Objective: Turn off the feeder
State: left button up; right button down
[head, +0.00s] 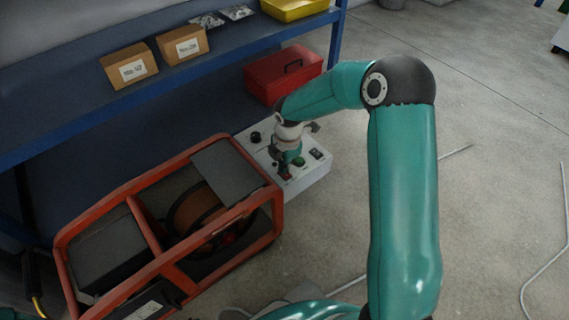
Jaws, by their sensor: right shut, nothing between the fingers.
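A white control box (311,179) with knobs and switches on its top stands on the floor beside an orange-framed machine (143,209) that holds a reel (200,218); I take this machine to be the feeder. A black rocker switch (317,154) shows at the box's right side, and a green button (298,161) beside my gripper. My right gripper (285,172) is shut and empty, pointing down at the top of the box, close to a red control. Whether the fingertips touch it I cannot tell, as the gripper hides part of the panel. My left gripper is not in view.
A blue shelf (228,48) carries two cardboard boxes (129,67) and a yellow bin (293,9). A red case (279,76) sits behind the control box. White cables (540,270) lie on the floor. The floor at the right is mostly clear.

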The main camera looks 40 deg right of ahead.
jog(key=shift+s, duration=0.15)
jog(key=shift+s+d+r, duration=0.1)
jog(key=shift+s, duration=0.6)
jog(key=shift+w+r+p, duration=0.1)
jog(key=shift+r+p, duration=0.3)
jog(key=shift+p, duration=0.05)
notch_tip(320, 180, up, 4)
jog(key=p, duration=0.3)
jog(key=shift+w+f, duration=0.15)
jog(key=shift+f, duration=0.1)
notch_tip(320, 180, up, 10)
jog(key=w+p, duration=0.1)
jog(key=p, duration=0.3)
jog(key=shift+f, duration=0.25)
jog(key=shift+w, duration=0.1)
